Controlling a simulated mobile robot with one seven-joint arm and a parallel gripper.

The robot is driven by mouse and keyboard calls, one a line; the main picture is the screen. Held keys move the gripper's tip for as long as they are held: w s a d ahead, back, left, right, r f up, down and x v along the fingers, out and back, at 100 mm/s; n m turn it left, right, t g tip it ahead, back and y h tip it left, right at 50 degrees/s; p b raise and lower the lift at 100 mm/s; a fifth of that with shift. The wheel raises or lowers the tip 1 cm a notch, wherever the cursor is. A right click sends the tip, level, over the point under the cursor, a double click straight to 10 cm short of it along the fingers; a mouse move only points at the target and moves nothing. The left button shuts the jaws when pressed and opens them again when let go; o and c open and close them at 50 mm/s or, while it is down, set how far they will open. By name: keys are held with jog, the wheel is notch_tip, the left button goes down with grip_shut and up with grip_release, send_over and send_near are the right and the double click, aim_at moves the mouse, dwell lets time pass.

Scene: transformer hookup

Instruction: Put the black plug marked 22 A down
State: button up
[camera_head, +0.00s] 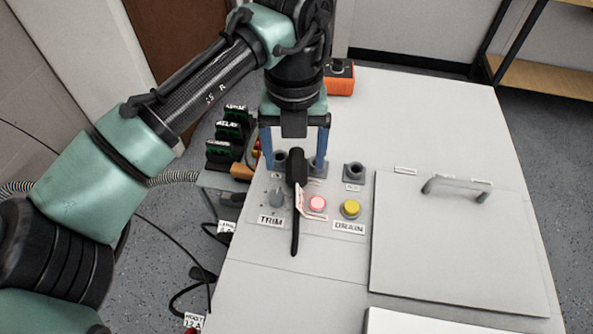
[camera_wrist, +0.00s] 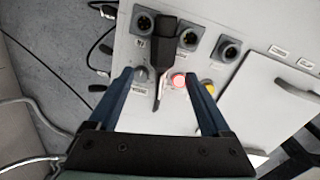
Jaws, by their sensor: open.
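A black plug (camera_head: 297,165) with a short black cable tail and a pale tag stands over the grey panel, by the left and middle sockets. It also shows in the wrist view (camera_wrist: 164,42). The tag's writing is not readable. I cannot tell whether the plug sits in a socket. My gripper (camera_head: 294,168) is open, its two blue fingers spread on either side of the plug with gaps visible. In the wrist view the open fingers (camera_wrist: 158,72) point toward the panel and the plug lies between and beyond them.
The panel has a left socket (camera_head: 280,158), a right socket (camera_head: 353,172), a lit red button (camera_head: 317,203), a yellow button (camera_head: 351,208) and a TRIM knob (camera_head: 276,198). A handled lid (camera_head: 450,245) lies right. An orange box (camera_head: 340,82) stands behind. Tagged cables hang left.

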aim_at(296, 173)
notch_tip(296, 173, down, 5)
jog(key=shift+w+d+f+b, duration=0.1)
jog(key=shift+d+f+b, duration=0.05)
jog(key=shift+b, duration=0.15)
grip_shut()
dwell(0.4)
